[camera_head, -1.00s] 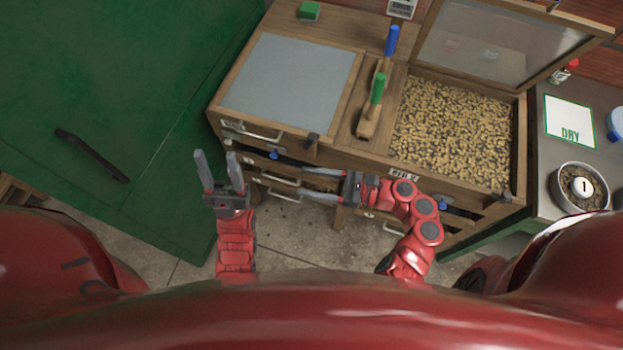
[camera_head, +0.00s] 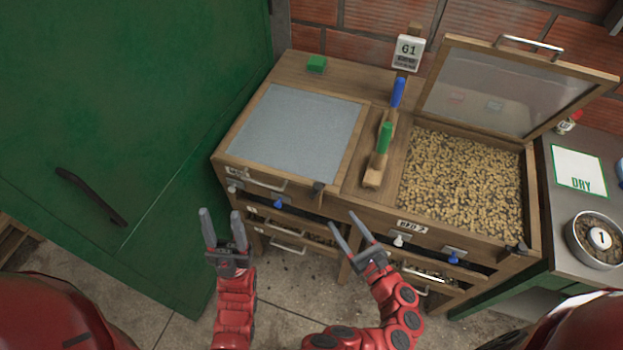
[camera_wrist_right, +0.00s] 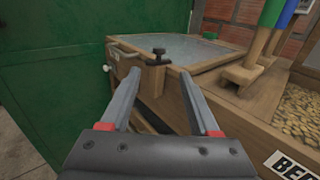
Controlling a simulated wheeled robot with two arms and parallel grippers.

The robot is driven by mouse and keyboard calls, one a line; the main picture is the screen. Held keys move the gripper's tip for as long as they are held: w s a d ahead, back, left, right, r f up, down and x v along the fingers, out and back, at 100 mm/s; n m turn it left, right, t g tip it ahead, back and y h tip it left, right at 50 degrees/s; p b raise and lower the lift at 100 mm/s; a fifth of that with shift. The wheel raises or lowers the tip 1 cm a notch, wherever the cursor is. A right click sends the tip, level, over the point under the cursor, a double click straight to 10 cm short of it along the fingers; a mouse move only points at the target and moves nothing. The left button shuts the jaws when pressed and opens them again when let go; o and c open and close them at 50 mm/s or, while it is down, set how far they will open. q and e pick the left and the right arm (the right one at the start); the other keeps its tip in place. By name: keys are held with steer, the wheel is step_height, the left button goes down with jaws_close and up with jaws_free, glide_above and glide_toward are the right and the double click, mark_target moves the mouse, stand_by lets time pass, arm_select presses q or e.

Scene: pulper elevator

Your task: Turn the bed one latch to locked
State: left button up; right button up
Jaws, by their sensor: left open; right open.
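Bed one is the left bed of the wooden cabinet, with its grey lid (camera_head: 305,132) down. Its latch (camera_head: 319,187) is a small dark turn-piece at the lid's front right corner. In the right wrist view the latch (camera_wrist_right: 158,55) sits on a wooden block, beyond my fingertips; I cannot tell its setting. My right gripper (camera_head: 345,220) is open and empty, below and a little right of the latch, apart from it; it also shows in the right wrist view (camera_wrist_right: 160,75). My left gripper (camera_head: 223,213) is open and empty, left of the cabinet front.
Bed two (camera_head: 465,180) is full of beans, its lid (camera_head: 500,88) raised. Green- and blue-handled tools (camera_head: 384,140) stand between the beds. A green door (camera_head: 120,120) is at left. A steel counter (camera_head: 565,225) with a bowl (camera_head: 590,245) is at right.

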steer(key=p, duration=0.3)
glide_toward(320, 189)
steer(key=x, duration=0.3)
steer(key=p+x, duration=0.2)
steer(key=x, duration=0.7)
steer(key=shift+w+a, duration=0.1)
steer(key=shift+w, duration=0.05)
steer(key=shift+x, duration=1)
steer(key=shift+f, duration=0.1)
steer(key=shift+c, duration=0.4)
jaws_close()
